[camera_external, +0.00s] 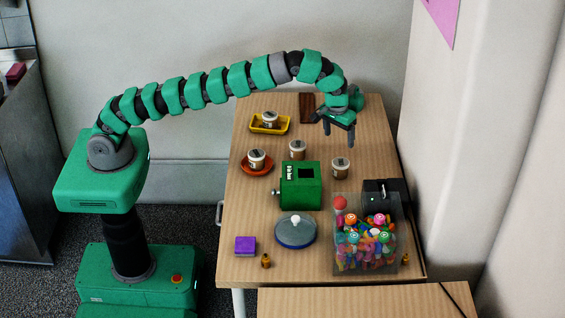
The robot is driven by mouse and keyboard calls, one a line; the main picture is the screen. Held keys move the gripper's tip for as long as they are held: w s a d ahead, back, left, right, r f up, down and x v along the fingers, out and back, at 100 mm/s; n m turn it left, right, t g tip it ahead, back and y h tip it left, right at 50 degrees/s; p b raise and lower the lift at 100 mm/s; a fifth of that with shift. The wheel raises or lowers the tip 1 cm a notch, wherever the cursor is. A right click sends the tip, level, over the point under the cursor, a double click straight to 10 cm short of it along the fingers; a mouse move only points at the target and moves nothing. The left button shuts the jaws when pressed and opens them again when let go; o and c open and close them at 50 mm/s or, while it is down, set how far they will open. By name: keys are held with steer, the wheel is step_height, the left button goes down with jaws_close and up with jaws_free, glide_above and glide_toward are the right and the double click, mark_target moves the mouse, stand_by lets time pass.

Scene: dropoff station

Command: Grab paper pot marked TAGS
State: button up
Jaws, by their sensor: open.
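Several small paper pots with dark markings show in the external view, and their lettering is too small to read, so I cannot tell which is marked TAGS. One pot (270,119) is in a yellow tray (257,129) at the back left. One pot (256,159) is on an orange-red dish (247,171). Another pot (297,150) stands on the bare table behind the green box, and a browner pot (340,168) stands to its right. My gripper (338,143) is open and empty, fingers pointing down, above the table's back right, apart from the pots.
A green box (301,195) with a dark opening stands mid-table. A clear bin (342,262) of colourful items and a black box (383,187) are at right. A round lidded dish (296,234), purple block (245,245) and small bottle (266,261) are in front. A dark brown block (307,108) lies behind.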

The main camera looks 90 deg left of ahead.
mark_target(341, 162)
steer(key=f, duration=0.5)
steer(key=f+b, duration=0.1)
steer(key=f, duration=0.2)
steer(key=shift+w+a+f, duration=0.25)
steer(key=shift+w+a, duration=0.1)
steer(key=shift+a, duration=0.05)
steer(key=shift+w+a+f+b, duration=0.1)
steer(key=shift+w+f+b, duration=0.1)
steer(key=shift+f, duration=0.75)
steer(key=shift+w+a+f+b, duration=0.1)
steer(key=shift+w+f+b, duration=0.05)
steer(key=shift+f, duration=0.85)
steer(key=shift+w+a+f+b, duration=0.1)
steer(key=shift+w+f+b, duration=0.1)
steer(key=shift+f, duration=0.75)
steer(key=c, duration=1.2)
